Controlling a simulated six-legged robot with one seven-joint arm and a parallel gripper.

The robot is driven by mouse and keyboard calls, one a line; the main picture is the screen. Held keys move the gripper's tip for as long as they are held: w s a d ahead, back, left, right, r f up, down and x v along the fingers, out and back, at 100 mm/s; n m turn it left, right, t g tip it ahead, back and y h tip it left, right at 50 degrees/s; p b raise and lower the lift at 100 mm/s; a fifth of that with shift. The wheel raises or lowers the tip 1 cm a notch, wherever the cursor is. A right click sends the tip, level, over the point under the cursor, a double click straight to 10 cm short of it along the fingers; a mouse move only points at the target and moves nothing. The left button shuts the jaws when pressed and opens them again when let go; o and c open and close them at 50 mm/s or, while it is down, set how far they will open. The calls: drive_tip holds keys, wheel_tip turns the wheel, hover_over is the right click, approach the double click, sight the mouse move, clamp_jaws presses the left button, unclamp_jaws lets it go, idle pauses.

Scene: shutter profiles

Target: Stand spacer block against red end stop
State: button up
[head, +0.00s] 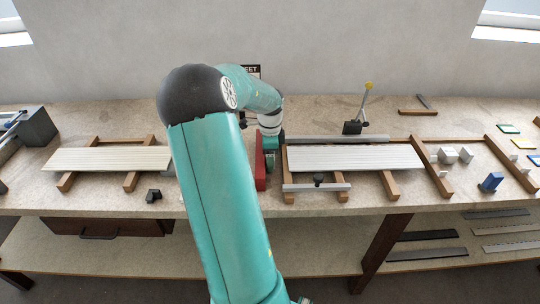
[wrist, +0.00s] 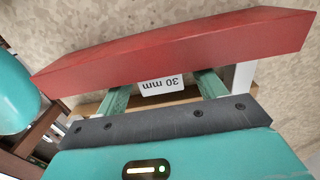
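The red end stop (head: 261,171) stands at the left end of the right-hand fixture. In the wrist view the red end stop (wrist: 180,50) crosses the frame as a long bar just beyond my fingertips. My gripper (head: 270,152) is low beside it, partly hidden by my arm in the head view. In the wrist view my gripper (wrist: 163,88) has its two green fingers apart, with the spacer block (wrist: 161,86), marked "30 mm" on a white label, between them. Most of the block is hidden; I cannot tell whether it touches the stop or the bench.
White slatted profiles lie on wooden rails at right (head: 355,158) and left (head: 105,159). A grey fence (head: 340,139) and a clamp bar (head: 317,187) flank the right one. Bare bench shows along the back.

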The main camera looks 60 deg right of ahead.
wheel_tip(320, 180, up, 14)
idle(0.7)
drive_tip(key=shift+f, duration=0.1)
idle(0.5)
drive_tip(key=w+a+r+n+t, duration=0.15)
drive_tip(key=w+a+n, duration=0.3)
drive_tip(key=a, duration=0.45)
drive_tip(key=w+a+r+n+t, duration=0.1)
drive_tip(key=w+a+r+n, duration=0.2)
drive_tip(key=a+n, duration=0.5)
drive_tip(key=w+a+r+n+t, duration=0.1)
drive_tip(key=w+a+r+n, duration=0.15)
drive_tip(key=a, duration=0.85)
drive_tip(key=s+a+n+t, duration=0.1)
drive_tip(key=s+a+n, duration=0.2)
drive_tip(key=a+n, duration=0.4)
drive_tip(key=s+a+f+n+t, duration=0.1)
drive_tip(key=s+a+n, duration=0.2)
drive_tip(key=a+n, duration=0.5)
drive_tip(key=a, duration=0.6)
drive_tip(key=shift+s+a+n, duration=0.3)
drive_tip(key=shift+a, duration=0.05)
